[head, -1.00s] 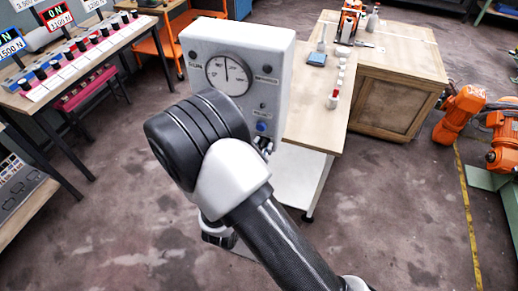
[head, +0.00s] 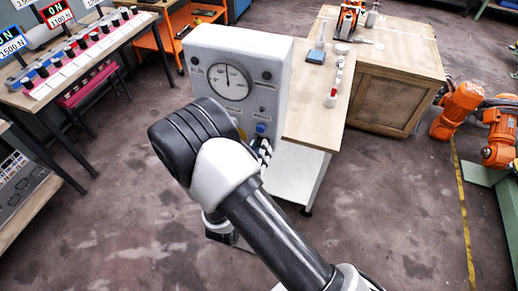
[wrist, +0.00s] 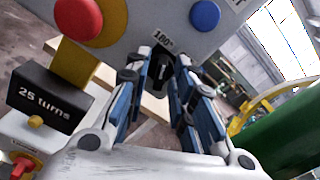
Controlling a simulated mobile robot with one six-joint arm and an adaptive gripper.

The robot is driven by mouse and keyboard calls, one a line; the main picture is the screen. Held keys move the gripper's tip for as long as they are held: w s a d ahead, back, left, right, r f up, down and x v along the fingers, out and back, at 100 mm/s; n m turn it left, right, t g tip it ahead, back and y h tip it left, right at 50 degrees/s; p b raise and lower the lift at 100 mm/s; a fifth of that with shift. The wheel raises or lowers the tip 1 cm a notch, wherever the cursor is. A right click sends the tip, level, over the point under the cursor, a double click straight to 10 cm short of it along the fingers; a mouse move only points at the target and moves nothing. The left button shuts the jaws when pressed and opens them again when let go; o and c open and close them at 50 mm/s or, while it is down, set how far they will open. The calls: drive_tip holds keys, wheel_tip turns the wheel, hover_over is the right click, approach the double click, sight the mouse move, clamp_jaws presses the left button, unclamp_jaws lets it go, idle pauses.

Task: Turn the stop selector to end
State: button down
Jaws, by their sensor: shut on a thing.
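The stop selector is a small black knob (wrist: 160,68) on the grey panel (wrist: 145,35), beside a label reading 180°. My gripper (wrist: 161,76), with blue fingers, is shut on this knob, one finger on each side. The fingers hide part of the knob, so I cannot read its exact setting. In the head view the grey panel box (head: 273,55) carries a round dial (head: 229,82) with its needle near the top. My gripper (head: 265,148) shows only partly there, behind my arm, and the knob is hidden.
A red button on yellow (wrist: 78,18) and a blue button (wrist: 205,14) sit close to my fingers. A black "25 turns" box (wrist: 45,98) is at left. In the head view a wooden bench (head: 312,118) adjoins the panel, with orange robot arms (head: 462,108) at right.

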drive_tip(key=shift+n, duration=0.4)
drive_tip(key=c, duration=1.7)
unclamp_jaws()
drive_tip(key=v, duration=1.2)
drive_tip(key=shift+r, duration=0.1)
